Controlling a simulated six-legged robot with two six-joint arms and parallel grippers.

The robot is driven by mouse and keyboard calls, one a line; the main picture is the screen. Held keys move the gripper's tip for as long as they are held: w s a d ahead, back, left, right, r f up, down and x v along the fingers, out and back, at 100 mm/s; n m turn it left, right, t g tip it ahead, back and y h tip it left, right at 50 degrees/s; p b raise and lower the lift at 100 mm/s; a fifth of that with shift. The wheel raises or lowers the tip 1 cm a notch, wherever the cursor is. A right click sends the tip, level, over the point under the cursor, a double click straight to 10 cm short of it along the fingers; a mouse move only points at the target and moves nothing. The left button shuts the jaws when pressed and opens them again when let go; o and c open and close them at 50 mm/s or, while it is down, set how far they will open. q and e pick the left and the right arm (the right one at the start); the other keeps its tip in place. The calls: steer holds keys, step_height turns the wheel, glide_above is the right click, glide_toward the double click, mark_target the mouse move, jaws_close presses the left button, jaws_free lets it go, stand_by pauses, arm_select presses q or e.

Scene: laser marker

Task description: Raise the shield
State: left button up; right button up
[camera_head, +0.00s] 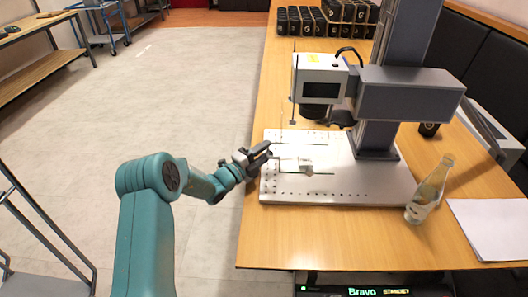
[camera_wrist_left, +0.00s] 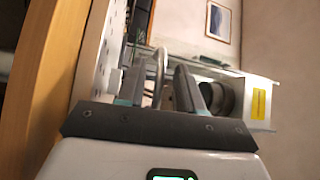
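The laser marker (camera_head: 405,95) stands on the table, its white and grey head (camera_head: 320,78) over a pale perforated base plate (camera_head: 340,185). The shield seems to be a clear panel low over the plate. Its outline is faint in the head view, and a greenish glass edge (camera_wrist_left: 185,47) shows in the wrist view. My left gripper (camera_head: 268,152) is at the plate's left edge. In the wrist view its fingers (camera_wrist_left: 160,88) stand apart, with a curved metal handle (camera_wrist_left: 160,62) between them. A gap seems to remain on each side. My right gripper is not in view.
A small white piece (camera_head: 306,164) lies at the plate's middle. A clear bottle (camera_head: 430,190) and white paper (camera_head: 488,228) are at the right. Black cups (camera_head: 300,20) stand at the back of the wooden table (camera_head: 262,235).

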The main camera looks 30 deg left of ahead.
arm_select(q)
jaws_close()
step_height(320, 180, up, 16)
steer(key=p, duration=0.9)
steer(key=shift+f+p, duration=0.2)
steer(key=shift+p, duration=0.1)
jaws_free()
steer(key=shift+f, duration=0.1)
steer(key=b+v, duration=0.1)
steer(key=v, duration=1.5)
steer(key=shift+b, duration=0.35)
steer(key=shift+s, duration=0.1)
